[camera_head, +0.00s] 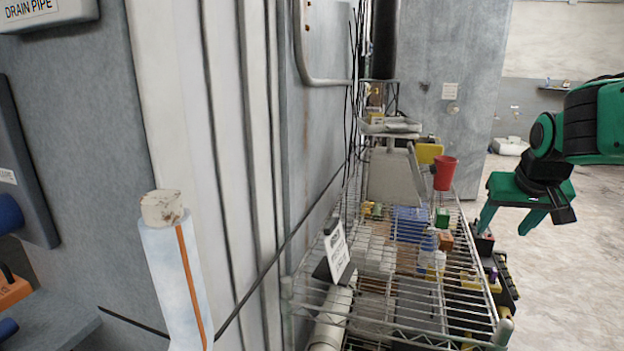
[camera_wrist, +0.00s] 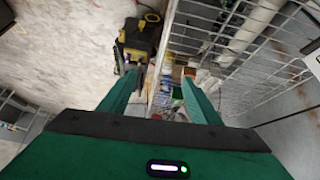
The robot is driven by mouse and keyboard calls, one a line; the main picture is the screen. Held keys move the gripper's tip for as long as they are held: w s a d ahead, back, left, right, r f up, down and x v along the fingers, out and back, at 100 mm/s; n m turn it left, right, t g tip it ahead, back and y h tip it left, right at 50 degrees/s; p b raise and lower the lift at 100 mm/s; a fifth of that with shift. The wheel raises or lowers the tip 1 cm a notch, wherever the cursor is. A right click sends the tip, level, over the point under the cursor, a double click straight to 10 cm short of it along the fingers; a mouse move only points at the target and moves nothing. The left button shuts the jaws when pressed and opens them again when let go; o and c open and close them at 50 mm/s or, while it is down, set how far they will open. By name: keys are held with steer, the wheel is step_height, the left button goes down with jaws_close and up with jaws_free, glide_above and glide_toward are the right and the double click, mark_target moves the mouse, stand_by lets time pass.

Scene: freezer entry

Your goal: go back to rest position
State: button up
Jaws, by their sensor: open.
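My gripper (camera_head: 511,217) is green and hangs at the right of the head view, fingers pointing down. It is open and empty. It is in the air to the right of a wire shelf rack (camera_head: 408,312), and nothing touches its fingers. In the wrist view my gripper (camera_wrist: 159,98) shows both green fingers spread apart, with the rack's edge and small items far below between them.
The rack holds a red cup (camera_head: 445,172), a blue box (camera_head: 411,222) and a grey scale-like device (camera_head: 394,175). A white sign (camera_head: 337,252) hangs at its near left. A grey wall stands left. The floor (camera_head: 570,270) at right is clear.

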steer(key=s+f+m+g+y, duration=0.1)
steer(key=s+f+g, duration=0.2)
steer(key=s, duration=1.1)
steer(key=s+f+m+g+y, duration=0.1)
steer(key=s+f+m+g, duration=0.1)
steer(key=s+f, duration=0.7)
steer(key=s+g, duration=0.1)
steer(key=s, duration=0.3)
steer(key=shift+s+d, duration=0.25)
steer(key=shift+s, duration=0.15)
